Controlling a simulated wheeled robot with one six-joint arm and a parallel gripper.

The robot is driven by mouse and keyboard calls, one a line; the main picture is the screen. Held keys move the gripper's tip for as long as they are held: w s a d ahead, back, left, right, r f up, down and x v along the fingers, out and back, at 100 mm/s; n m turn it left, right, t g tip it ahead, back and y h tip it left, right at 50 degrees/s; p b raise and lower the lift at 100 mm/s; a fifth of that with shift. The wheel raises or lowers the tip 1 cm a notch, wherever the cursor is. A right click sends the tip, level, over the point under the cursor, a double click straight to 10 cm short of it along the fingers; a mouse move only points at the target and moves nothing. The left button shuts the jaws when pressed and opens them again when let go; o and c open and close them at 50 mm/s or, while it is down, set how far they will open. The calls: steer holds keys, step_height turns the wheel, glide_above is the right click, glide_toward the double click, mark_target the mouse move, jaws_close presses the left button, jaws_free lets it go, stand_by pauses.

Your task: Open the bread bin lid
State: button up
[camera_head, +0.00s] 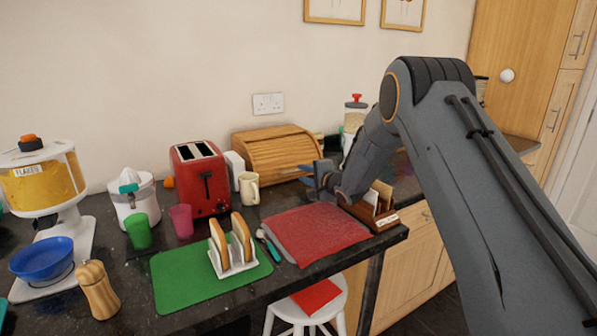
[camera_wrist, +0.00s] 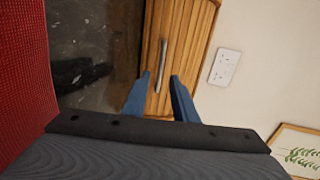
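The bread bin (camera_head: 277,153) is a wooden box with a slatted, curved lid, standing against the wall at the back of the counter. Its lid looks closed. In the wrist view, the bread bin (camera_wrist: 193,40) fills the top middle, with a grey metal bar handle (camera_wrist: 162,62) on it. My gripper (camera_head: 302,171) is in front of the bin's right side. In the wrist view my gripper (camera_wrist: 160,77) is open, its two blue fingers apart, with the handle in line between the fingertips. I cannot tell whether the fingers touch anything.
A cream mug (camera_head: 249,187) and a red toaster (camera_head: 202,178) stand left of the bin. A red mat (camera_head: 312,235) lies in front. A wooden letter rack (camera_head: 372,212) stands under my arm at right. A wall socket (camera_wrist: 225,66) shows beside the bin.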

mark_target(286, 158)
steer(key=shift+p+x, duration=0.3)
steer(key=shift+x, duration=1.9)
jaws_close()
